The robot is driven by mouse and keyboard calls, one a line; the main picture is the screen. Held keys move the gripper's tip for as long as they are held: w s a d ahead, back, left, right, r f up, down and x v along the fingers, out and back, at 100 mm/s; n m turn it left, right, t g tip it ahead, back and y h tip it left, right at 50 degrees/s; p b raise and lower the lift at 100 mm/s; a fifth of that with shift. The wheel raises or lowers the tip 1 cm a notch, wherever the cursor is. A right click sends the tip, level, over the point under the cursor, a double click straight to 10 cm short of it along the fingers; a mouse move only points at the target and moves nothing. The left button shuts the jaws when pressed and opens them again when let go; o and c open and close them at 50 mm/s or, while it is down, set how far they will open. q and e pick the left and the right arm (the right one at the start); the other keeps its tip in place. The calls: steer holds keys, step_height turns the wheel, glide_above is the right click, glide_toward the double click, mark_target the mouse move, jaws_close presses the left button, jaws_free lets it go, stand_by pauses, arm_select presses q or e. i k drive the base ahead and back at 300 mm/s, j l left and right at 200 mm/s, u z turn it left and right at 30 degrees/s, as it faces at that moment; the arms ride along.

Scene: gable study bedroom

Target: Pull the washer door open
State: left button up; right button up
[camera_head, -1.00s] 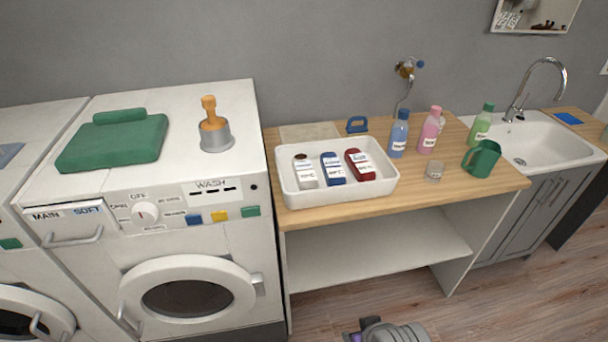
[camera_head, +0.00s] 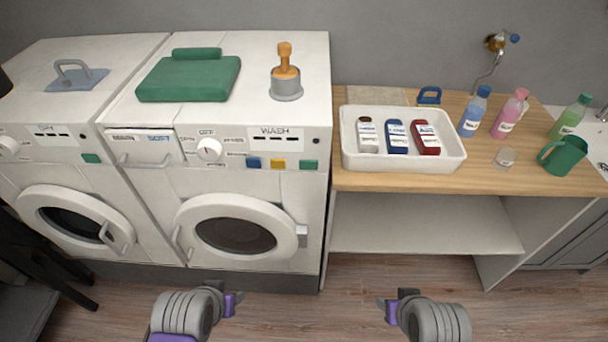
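The washer (camera_head: 160,218) is the white machine whose panel reads WASH. Its round white door (camera_head: 284,216) with a dark window (camera_head: 236,236) is shut. The door's handle (camera_head: 181,243) is on the left side of the ring, and a hinge block (camera_head: 302,236) is on the right. My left gripper (camera_head: 234,300) is low in the view, in front of and below the door, touching nothing. My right gripper (camera_head: 386,304) is low and farther right, in front of the open shelf unit, also apart from everything. The finger gaps are too unclear to judge.
A second machine (camera_head: 40,180) with a shut round door stands left of the washer. A wooden counter (camera_head: 400,182) with a white tray (camera_head: 440,164) and bottles stands to the right. A dark chair-like object (camera_head: 40,265) is at far left. The floor in front is clear.

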mark_target(233, 229)
steer(key=k+j+u, duration=0.15)
steer(key=j+u, duration=0.15)
steer(key=j, duration=0.35)
steer(key=k+j+u, duration=0.1)
steer(key=j+u, duration=0.2)
steer(key=j, duration=0.35)
